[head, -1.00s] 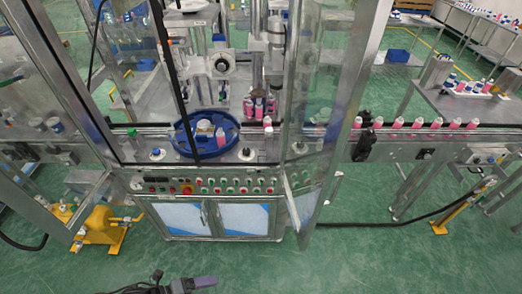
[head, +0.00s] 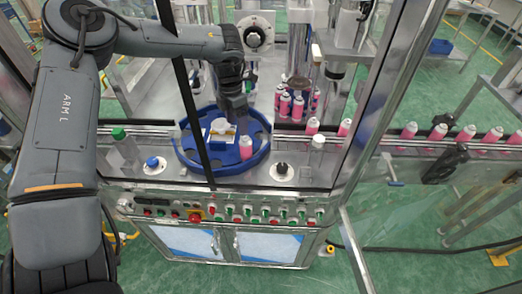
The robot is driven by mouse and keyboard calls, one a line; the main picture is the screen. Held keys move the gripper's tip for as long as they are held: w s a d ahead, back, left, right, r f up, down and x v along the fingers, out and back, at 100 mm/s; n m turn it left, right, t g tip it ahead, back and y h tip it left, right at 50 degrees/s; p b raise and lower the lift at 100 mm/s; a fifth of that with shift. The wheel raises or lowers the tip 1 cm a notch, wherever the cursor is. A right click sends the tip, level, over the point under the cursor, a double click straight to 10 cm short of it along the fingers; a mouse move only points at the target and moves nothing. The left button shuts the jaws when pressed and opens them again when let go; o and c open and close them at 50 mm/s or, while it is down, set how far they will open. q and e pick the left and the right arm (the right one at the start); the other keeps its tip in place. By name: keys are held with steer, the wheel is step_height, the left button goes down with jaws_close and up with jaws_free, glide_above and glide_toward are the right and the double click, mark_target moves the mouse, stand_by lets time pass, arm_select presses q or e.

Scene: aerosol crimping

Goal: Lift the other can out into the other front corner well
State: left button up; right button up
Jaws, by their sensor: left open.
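My left gripper (head: 237,112) hangs over the right part of the round blue tray (head: 186,160) with its fingers pointing down. It is open. A pink can with a pale top (head: 246,148) stands at the tray's front right, just below and slightly right of the fingertips. I cannot tell whether the fingers touch it. A white and yellowish fitting (head: 221,130) sits in the tray's middle. The gripper and a dark door post hide part of the tray. I cannot make out which spots are the front corner wells. My right gripper is out of view.
A blue-topped button (head: 152,162) and a black-topped button (head: 281,168) sit on pale discs at the front deck. A green-capped clear container (head: 122,140) and a clear white-capped one (head: 317,146) flank the tray. Several pink cans (head: 284,104) stand behind; more line the right conveyor.

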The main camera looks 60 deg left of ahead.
mark_target(245, 137)
arm_select(q)
steer(key=shift+w+d+f+m+y+b, duration=0.2)
steer(key=shift+w+d+m+y+b, duration=0.35)
steer(key=shift+w+d+b, duration=0.55)
steer(key=shift+s+f, duration=0.2)
steer(key=shift+f, duration=0.05)
steer(key=shift+a+f, duration=0.15)
steer(key=shift+f, duration=0.15)
step_height(245, 137, down, 5)
steer(key=shift+b, duration=0.35)
steer(key=shift+s+d+f, duration=0.15)
steer(key=shift+f, duration=1)
steer(key=shift+s+d+f, duration=0.1)
steer(key=shift+f, duration=1)
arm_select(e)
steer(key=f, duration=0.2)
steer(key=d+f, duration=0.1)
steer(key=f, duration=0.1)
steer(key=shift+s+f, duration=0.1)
arm_select(q)
steer(key=c, duration=1.1)
